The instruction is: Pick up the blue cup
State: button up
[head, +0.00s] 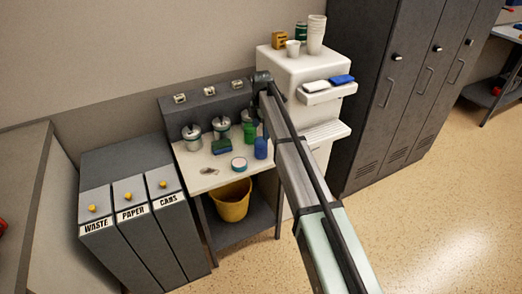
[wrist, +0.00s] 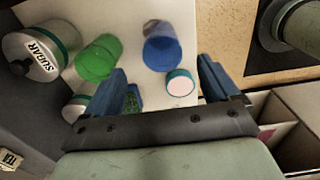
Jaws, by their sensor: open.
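The blue cup (head: 261,148) stands on the small pale-topped table, at its right front beside the green cup (head: 249,133). In the wrist view the blue cup (wrist: 162,48) shows beyond my fingertips, roughly in line with the gap between them. My gripper (wrist: 162,82) is open, its two blue fingers wide apart with nothing held. The blue cup is apart from both fingers. In the head view my arm runs up past the right of the table, and the fingers cannot be made out.
The table (head: 188,160) also holds several lidded canisters, a green sponge-like block (head: 222,147), and a round teal-edged container (head: 239,164), which lies close to my right finger in the wrist view (wrist: 180,86). A yellow bucket (head: 232,200) is below. A white dispenser (head: 290,65) stands right.

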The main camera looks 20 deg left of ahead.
aim_at(261, 147)
jog(key=f, duration=1)
jog(key=shift+s+f, duration=0.2)
jog(key=shift+f, duration=0.15)
jog(key=c, duration=1.1)
